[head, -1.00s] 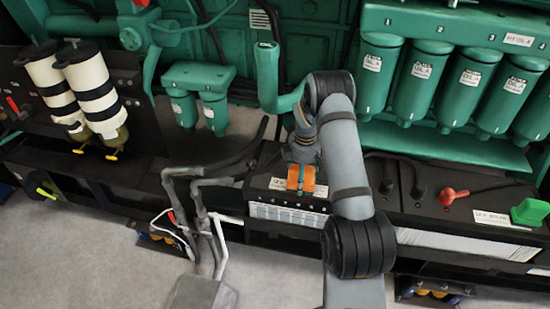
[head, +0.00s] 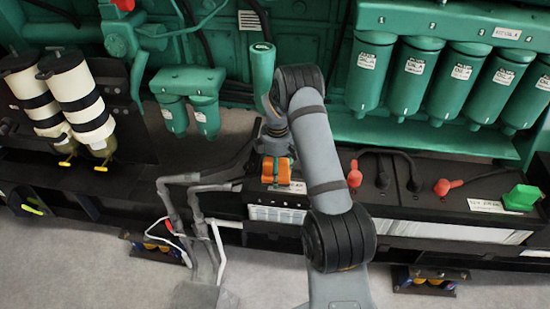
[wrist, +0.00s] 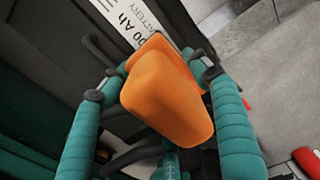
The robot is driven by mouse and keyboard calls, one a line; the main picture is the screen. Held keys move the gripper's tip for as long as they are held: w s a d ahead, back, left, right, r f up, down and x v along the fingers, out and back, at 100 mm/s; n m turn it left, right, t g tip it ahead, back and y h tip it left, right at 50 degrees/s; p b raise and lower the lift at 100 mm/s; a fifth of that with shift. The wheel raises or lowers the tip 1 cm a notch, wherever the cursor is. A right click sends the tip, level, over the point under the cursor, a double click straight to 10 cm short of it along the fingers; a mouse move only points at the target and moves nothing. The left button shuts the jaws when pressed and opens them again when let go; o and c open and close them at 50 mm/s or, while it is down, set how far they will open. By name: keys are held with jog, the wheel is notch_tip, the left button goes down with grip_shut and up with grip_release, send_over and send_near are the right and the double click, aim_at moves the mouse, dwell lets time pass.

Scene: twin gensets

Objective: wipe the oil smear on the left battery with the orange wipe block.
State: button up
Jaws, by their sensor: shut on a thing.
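The orange wipe block (head: 283,172) is held in my gripper (head: 275,168) above or on the top of the left battery (head: 277,215); contact cannot be told. The left battery is dark on top with a pale printed front, and my arm covers its right part. In the wrist view, the orange block (wrist: 165,100) fills the middle, clamped between the teal fingers of my gripper (wrist: 160,82). Part of the battery label (wrist: 132,22) shows behind it. No oil smear can be made out; the block and arm hide part of the battery top.
A red terminal cap (head: 354,174) stands just right of my forearm. Another battery (head: 400,195) with a red cap (head: 447,186) and green block (head: 522,197) lies to the right. Grey pipes (head: 195,205) rise at left. Green filters (head: 418,75) hang behind.

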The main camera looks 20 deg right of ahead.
jog(key=shift+s+d+r+p, duration=0.15)
jog(key=shift+r+p, duration=0.1)
jog(key=shift+r, duration=0.3)
jog(key=shift+s+d+r+p, duration=0.15)
jog(key=shift+r+p, duration=0.1)
jog(key=shift+r, duration=0.25)
jog(key=shift+w+a+r+p, duration=0.1)
jog(key=shift+a+r+p, duration=0.05)
jog(key=shift+r+p, duration=1.25)
jog(key=shift+r, duration=0.5)
